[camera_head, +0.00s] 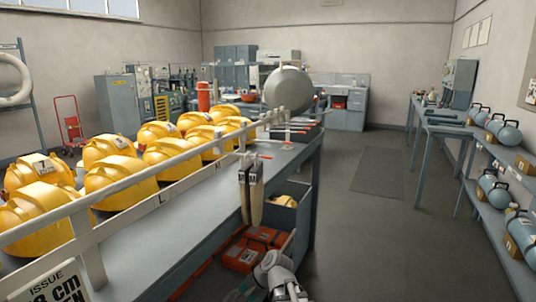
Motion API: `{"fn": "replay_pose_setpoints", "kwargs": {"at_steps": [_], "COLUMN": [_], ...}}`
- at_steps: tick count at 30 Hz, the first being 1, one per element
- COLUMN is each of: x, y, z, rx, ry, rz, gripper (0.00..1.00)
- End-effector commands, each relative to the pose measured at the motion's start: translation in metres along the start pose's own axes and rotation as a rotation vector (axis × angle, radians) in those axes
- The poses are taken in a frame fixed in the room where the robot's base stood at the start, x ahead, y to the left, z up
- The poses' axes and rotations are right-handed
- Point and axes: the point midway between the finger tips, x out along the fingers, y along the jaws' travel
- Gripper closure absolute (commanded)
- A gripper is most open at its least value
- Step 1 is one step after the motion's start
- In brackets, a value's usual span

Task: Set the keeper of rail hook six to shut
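Dark and beige strap-like items (251,190) hang below the rail there. Part of my arm end with my gripper (275,278) shows at the bottom edge, low in front of the bench and apart from the rail. Its fingers are not clear.
A grey rounded object (288,90) rises beyond the rail's far end. A grey bin (288,215) and orange cases (245,255) sit under the bench. Right shelves hold blue-grey cylinders (493,190). The aisle floor (380,235) is clear.

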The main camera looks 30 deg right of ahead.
Motion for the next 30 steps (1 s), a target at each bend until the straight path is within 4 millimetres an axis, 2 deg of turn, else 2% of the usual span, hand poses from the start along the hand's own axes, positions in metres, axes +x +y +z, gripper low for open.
{"fn": "replay_pose_setpoints", "kwargs": {"at_steps": [1,6,11,15,21,24,27,30], "x": [-0.024,-0.083,-0.149,-0.215,-0.312,-0.352,-0.382,-0.401], "y": [-0.014,-0.047,-0.073,-0.091,-0.103,-0.104,-0.102,-0.1], "z": [-0.001,-0.007,-0.015,-0.021,-0.028,-0.03,-0.031,-0.031], "rx": [0.075,0.318,0.529,0.693,0.878,0.938,0.975,0.995], "ry": [-0.015,-0.099,-0.205,-0.325,-0.528,-0.625,-0.703,-0.755], "rz": [-0.068,-0.298,-0.51,-0.691,-0.927,-1.014,-1.077,-1.115], "gripper": [0.49,0.49,0.49,0.49,0.49,0.49,0.49,0.49]}}
